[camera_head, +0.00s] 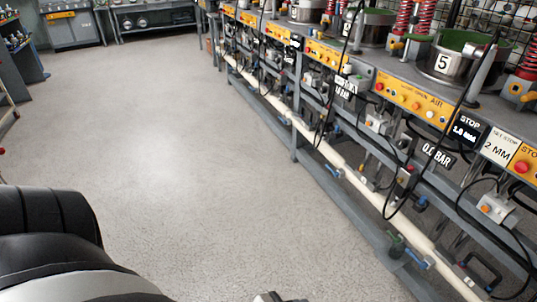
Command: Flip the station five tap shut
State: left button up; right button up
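The station five pot (442,64), a metal drum with a green top and a "5" label, stands on the bench at the upper right. Below the bench a long white pipe (350,182) runs along the lower rail. Small blue-handled taps sit along it: one (420,263) at the lower right and one (333,170) further up. I cannot tell which tap belongs to station five, or whether either is open or shut. Neither gripper can be made out. A small grey part at the bottom edge is cut off and unclear.
The grey bench (390,82) with yellow button panels (412,102) runs diagonally along the right. Black cables hang in loops before its lower rails. Small valve boxes (490,209) sit under it. The pale floor (180,150) is clear in the middle. Other benches (150,17) stand far back.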

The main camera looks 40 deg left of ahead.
aim_at(335, 175)
jog(key=u, duration=1.15)
jog(key=i, duration=1.25)
jog(key=z, duration=0.4)
jog(key=k, duration=1.3)
jog(key=u, duration=0.45)
jog(key=i, duration=1.8)
jog(key=z, duration=1)
jog(key=i, duration=0.35)
jog(key=z, duration=0.3)
